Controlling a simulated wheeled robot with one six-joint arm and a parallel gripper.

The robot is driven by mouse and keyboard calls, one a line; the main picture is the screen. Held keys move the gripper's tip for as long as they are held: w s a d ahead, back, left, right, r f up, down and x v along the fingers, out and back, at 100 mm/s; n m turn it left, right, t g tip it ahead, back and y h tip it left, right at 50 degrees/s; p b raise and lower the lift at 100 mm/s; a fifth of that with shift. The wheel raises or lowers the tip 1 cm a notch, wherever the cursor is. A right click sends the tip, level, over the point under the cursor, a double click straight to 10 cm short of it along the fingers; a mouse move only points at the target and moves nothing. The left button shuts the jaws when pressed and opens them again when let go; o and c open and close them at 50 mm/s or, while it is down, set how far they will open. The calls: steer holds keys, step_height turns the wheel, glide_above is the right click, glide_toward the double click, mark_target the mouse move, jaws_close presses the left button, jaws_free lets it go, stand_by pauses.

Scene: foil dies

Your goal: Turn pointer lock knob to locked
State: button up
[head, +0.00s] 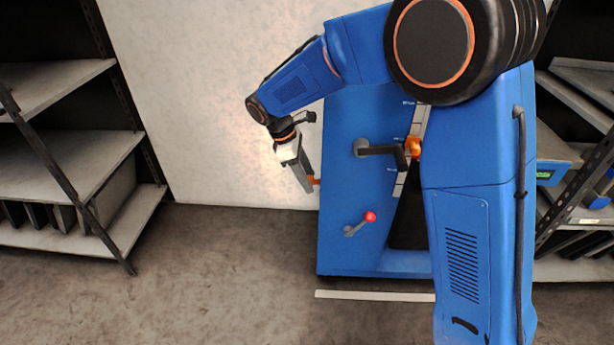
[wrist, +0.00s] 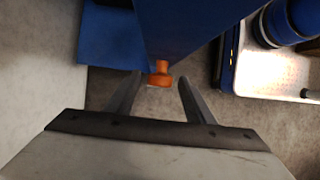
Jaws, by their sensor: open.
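An orange knob (head: 316,181) sticks out from the left side of the blue machine (head: 340,120). It also shows in the wrist view (wrist: 160,76), below a blue edge of the machine. My gripper (head: 305,187) points down beside that left side. Its two dark fingers are open in the wrist view, with the knob appearing between their tips and a gap on each side. An orange pointer (head: 413,147) sits on the pale scale on the machine's front. I cannot tell from these views whether the knob is at locked.
A dark crank handle (head: 380,150) and a lever with a red ball (head: 370,216) stick out of the machine's front. My arm covers the machine's right part. Shelves (head: 70,160) stand at the left. The floor between is clear.

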steer(key=c, duration=1)
steer(key=shift+s+t, duration=0.1)
steer(key=shift+t, duration=0.2)
steer(key=shift+s+a+f+m+t+h, duration=0.1)
steer(key=shift+s+f+m+t+h, duration=0.5)
steer(key=shift+t, duration=2.05)
steer(key=shift+s+d+f+m+t+h, duration=0.25)
steer(key=shift+m+t, duration=0.6)
steer(key=shift+t, duration=1.75)
steer(key=shift+s+a+f+m+t+h, duration=0.25)
steer(key=shift+m+t+h, duration=0.4)
steer(key=shift+t, duration=2)
